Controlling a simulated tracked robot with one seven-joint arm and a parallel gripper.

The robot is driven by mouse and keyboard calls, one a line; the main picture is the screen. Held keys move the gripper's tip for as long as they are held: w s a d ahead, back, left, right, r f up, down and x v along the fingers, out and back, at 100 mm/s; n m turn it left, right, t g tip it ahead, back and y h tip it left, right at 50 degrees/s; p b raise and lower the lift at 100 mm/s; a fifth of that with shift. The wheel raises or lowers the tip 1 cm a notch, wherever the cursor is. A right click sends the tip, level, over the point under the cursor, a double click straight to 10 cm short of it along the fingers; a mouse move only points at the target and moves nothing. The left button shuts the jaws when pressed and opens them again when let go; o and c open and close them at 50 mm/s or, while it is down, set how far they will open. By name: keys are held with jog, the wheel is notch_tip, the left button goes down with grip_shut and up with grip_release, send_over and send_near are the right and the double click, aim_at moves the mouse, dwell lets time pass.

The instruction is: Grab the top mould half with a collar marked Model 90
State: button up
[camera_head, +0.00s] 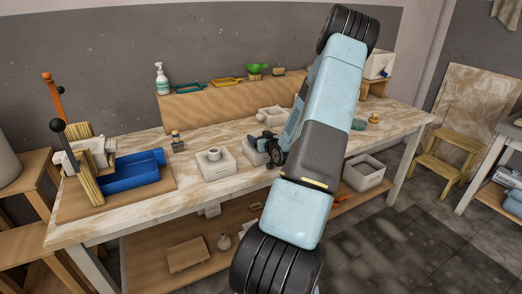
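A white mould block with a round raised collar (214,161) sits on the worktable, left of my gripper. A second white block (252,155) stands just to its right, partly hidden behind my gripper. A third white block (272,116) with an opening or collar on top sits farther back. I cannot read a Model 90 mark on any of them. My dark gripper (269,147) is low over the table at the second block's right side. It is small and overlaps the block in the picture, so I cannot tell whether it touches it or how its fingers stand.
The wooden worktable (130,214) holds a press with a blue tray (132,170) at left. A raised shelf (225,101) at the back carries a soap bottle (162,79) and a green bowl (257,69). My arm hides the table's middle right. A white basin (363,174) sits below.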

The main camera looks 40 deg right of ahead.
grip_shut()
dwell(0.5)
